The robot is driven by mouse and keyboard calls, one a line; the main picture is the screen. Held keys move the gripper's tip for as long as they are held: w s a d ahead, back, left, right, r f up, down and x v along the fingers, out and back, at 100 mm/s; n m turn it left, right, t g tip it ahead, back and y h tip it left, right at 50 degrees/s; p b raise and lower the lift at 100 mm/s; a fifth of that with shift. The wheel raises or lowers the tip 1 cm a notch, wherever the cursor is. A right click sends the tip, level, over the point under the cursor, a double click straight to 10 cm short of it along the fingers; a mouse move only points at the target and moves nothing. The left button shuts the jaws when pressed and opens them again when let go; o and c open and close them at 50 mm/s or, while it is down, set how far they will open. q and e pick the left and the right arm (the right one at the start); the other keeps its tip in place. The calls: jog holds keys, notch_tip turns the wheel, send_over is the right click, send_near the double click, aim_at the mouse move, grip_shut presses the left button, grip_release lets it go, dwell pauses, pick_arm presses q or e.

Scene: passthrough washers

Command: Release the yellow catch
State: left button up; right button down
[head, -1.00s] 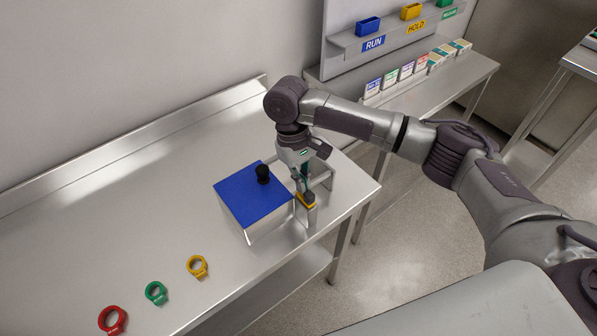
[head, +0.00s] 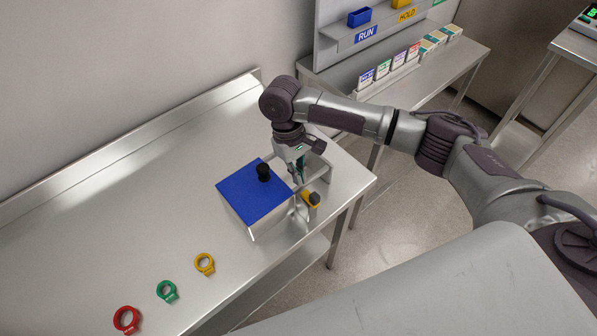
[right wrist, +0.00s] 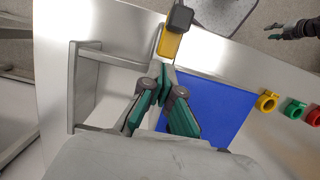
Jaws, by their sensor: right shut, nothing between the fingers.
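The yellow catch (head: 308,195) with its black knob (head: 314,199) sits at the front of a metal frame, right of the blue-topped box (head: 250,190). In the right wrist view the catch (right wrist: 169,44) and knob (right wrist: 180,17) lie just beyond my fingertips. My right gripper (head: 300,177) points down between the box and the frame, behind the catch. Its green fingers (right wrist: 160,72) are shut and empty; a small gap to the catch seems to show. My left gripper (right wrist: 283,32) appears small at the right wrist view's upper right; its jaw state is unclear.
A black knob (head: 263,172) stands on the box lid. Yellow (head: 204,264), green (head: 167,291) and red (head: 127,320) rings lie along the front of the steel table (head: 90,240). The table's right edge is close to the frame.

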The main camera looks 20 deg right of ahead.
pick_arm(q)
jog(key=shift+w+f+b, duration=0.25)
jog(key=shift+f+b, duration=0.2)
jog(key=shift+b, duration=0.15)
jog(key=shift+w+f+b, duration=0.2)
jog(key=shift+f+b, duration=0.25)
jog(key=shift+b, duration=0.15)
pick_arm(e)
jog(key=v, duration=1)
jog(key=shift+w, duration=0.35)
pick_arm(q)
jog(key=shift+a, duration=0.1)
pick_arm(e)
jog(key=shift+a, duration=0.1)
